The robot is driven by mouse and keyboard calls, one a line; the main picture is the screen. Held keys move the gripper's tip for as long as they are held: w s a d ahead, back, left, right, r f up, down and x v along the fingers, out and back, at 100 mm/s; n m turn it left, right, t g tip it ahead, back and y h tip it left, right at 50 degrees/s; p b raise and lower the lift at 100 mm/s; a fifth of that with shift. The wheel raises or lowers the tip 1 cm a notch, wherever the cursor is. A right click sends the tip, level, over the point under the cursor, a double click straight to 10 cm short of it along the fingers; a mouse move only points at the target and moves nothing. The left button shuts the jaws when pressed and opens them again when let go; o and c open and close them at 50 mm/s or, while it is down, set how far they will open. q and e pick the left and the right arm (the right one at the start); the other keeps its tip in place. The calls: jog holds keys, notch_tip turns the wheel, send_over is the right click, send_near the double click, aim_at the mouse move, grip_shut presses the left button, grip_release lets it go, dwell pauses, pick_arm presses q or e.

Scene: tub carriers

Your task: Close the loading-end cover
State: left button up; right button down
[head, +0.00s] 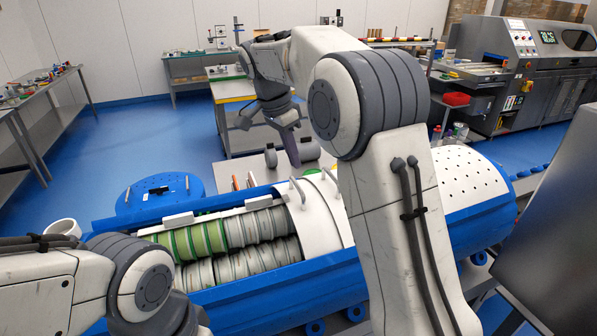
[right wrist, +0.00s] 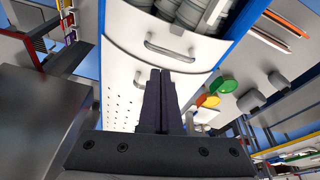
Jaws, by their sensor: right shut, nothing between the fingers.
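A long blue drum-like carrier (head: 330,289) lies across the middle of the head view. Its left part is open and shows green-ringed tubs (head: 190,240) and grey tubs (head: 263,226) in rows. A white curved cover (head: 317,212) with a bar handle (head: 297,190) lies just right of the opening, partly hidden by my right arm. In the right wrist view the white cover (right wrist: 125,60) has a handle (right wrist: 168,50) close beyond the fingertips. My right gripper (head: 292,160) is shut and empty above the carrier; its fingers (right wrist: 160,72) are together, apparently not around the handle. My left gripper is out of view.
A white perforated section (head: 475,180) covers the carrier's right end. A bench (head: 232,90) is behind, a large grey machine (head: 545,75) at the back right. Blue floor is free at the left.

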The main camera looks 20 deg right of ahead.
jog(key=w+d+m, duration=0.2)
jog(key=d, duration=0.1)
jog(key=p, duration=0.3)
send_over(307, 194)
jog(key=d, duration=0.3)
jog(key=shift+m+h, duration=0.3)
jog(key=shift+m, duration=0.1)
jog(key=f, duration=0.8)
jog(key=shift+a, duration=0.25)
jog(key=a+p, duration=0.1)
jog(key=a, duration=0.2)
jog(key=shift+a+r+p, duration=0.15)
jog(key=shift+r+p, duration=0.05)
jog(key=shift+p, duration=0.1)
jog(key=shift+a+f, duration=0.1)
jog(key=shift+a, duration=0.25)
